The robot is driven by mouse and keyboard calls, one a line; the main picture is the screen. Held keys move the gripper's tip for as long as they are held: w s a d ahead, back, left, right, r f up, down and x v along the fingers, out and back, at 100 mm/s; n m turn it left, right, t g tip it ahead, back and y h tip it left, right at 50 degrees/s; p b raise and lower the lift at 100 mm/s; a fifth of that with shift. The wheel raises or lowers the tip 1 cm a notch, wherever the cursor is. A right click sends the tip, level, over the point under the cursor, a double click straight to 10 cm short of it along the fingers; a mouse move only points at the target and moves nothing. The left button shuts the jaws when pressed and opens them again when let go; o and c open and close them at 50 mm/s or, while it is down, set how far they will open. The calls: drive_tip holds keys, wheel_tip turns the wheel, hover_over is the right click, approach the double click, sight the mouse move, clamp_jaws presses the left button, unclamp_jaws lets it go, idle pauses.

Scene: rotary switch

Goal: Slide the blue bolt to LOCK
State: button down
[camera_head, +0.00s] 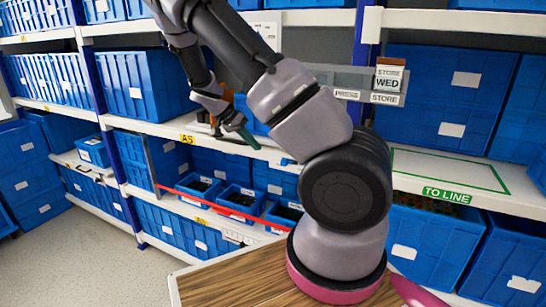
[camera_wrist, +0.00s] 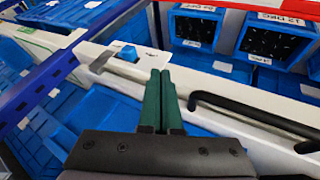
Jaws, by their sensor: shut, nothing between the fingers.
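My gripper (camera_wrist: 163,75) has green fingers pressed together, with nothing between them. In the wrist view a small blue block, which looks like the blue bolt (camera_wrist: 127,53), sits on a white plate on the shelf edge. It lies ahead and to the left of my fingertips, apart from them. A flat grey piece (camera_wrist: 103,60) is left of it. I cannot read any LOCK mark. In the head view my gripper (camera_head: 247,138) is in front of the shelf edge, and a small blue piece (camera_head: 288,162) on that edge is to its right.
A black bar handle (camera_wrist: 250,110) runs along the shelf edge right of my fingers. Blue bins (camera_wrist: 272,40) stand beyond, below a red rail (camera_wrist: 270,8). In the head view a wooden tabletop (camera_head: 235,285) is at the bottom and a blue upright (camera_head: 92,80) at left.

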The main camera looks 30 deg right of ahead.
sight(273, 156)
drive_tip(key=x, duration=0.5)
drive_tip(key=shift+s+d+f, duration=0.15)
drive_tip(key=shift+d+f, duration=0.05)
drive_tip(key=shift+d, duration=0.05)
drive_tip(key=shift+s+d+r, duration=0.1)
drive_tip(key=shift+s+d, duration=0.2)
drive_tip(key=shift+s, duration=0.2)
drive_tip(key=shift+s+d+r, duration=0.1)
drive_tip(key=shift+s+d, duration=0.25)
drive_tip(key=shift+s, duration=0.15)
drive_tip(key=shift+s+d, duration=0.35)
drive_tip(key=shift+s, duration=0.1)
